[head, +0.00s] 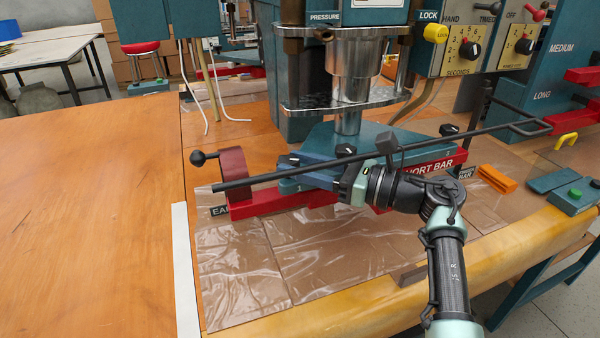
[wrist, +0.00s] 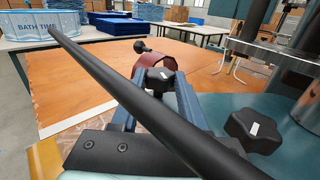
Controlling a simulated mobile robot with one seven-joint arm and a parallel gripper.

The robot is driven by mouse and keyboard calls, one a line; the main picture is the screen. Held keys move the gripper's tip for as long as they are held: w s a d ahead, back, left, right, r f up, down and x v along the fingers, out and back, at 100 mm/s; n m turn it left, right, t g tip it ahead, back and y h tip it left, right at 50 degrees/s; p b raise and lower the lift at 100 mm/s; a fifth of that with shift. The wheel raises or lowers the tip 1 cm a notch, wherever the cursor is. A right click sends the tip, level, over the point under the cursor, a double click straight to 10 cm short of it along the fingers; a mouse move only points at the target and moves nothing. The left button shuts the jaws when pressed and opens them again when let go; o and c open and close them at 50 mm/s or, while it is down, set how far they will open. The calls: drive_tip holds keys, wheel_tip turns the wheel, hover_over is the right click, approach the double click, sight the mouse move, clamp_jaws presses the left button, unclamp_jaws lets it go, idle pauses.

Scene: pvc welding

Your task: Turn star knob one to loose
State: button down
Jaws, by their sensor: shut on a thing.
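A black star knob (wrist: 160,79) with a white mark on top sits between the two blue fingers of my gripper (wrist: 158,88) in the wrist view. My gripper is shut on this knob. In the head view my gripper (head: 290,161) reaches left over the teal base, and the held knob is mostly hidden by the fingers. A second black star knob (wrist: 253,130) with a white mark stands free at the right in the wrist view. In the head view a free star knob (head: 387,142) stands behind my wrist, and another (head: 449,130) stands farther right.
A long black bar (head: 255,178) passes close in front of my gripper and crosses the wrist view. A red bar (head: 300,202) and a dark red block (head: 233,170) lie left. The press column (head: 350,75) stands behind. The orange table (head: 90,200) is clear.

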idle(0.3)
drive_tip(key=shift+c, duration=2)
unclamp_jaws()
drive_tip(key=v, duration=1.2)
drive_tip(key=shift+s+d+b, duration=0.2)
drive_tip(key=shift+d+b, duration=0.15)
drive_tip(key=shift+b, duration=0.1)
